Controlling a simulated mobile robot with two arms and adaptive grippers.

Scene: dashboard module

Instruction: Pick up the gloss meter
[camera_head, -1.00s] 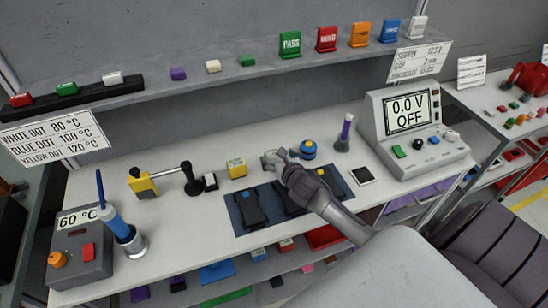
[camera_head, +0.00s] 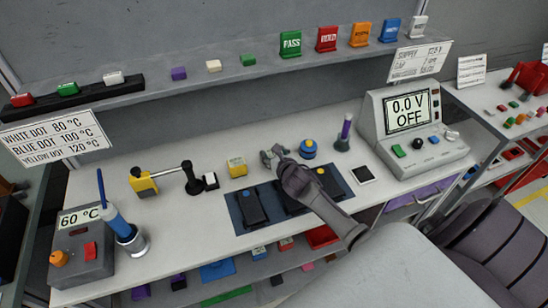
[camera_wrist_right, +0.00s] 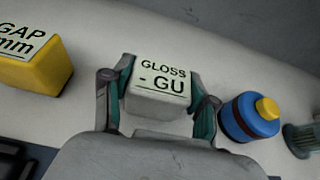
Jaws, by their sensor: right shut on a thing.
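The gloss meter (camera_wrist_right: 160,84) is a small pale grey block whose top label reads "GLOSS - GU". In the right wrist view it sits between the two fingers of my right gripper (camera_wrist_right: 158,105), which is shut on it. In the head view my right gripper (camera_head: 272,155) is low over the bench, behind the dark mat, and mostly hides the meter. I cannot tell whether the meter touches the bench. My left gripper is not in view.
A yellow gap gauge (camera_wrist_right: 32,62) stands left of the gripper. A blue round pot with a yellow knob (camera_wrist_right: 252,118) stands close on the right. The dark mat (camera_head: 236,212) with dark modules lies in front. The power supply (camera_head: 415,128) stands farther right.

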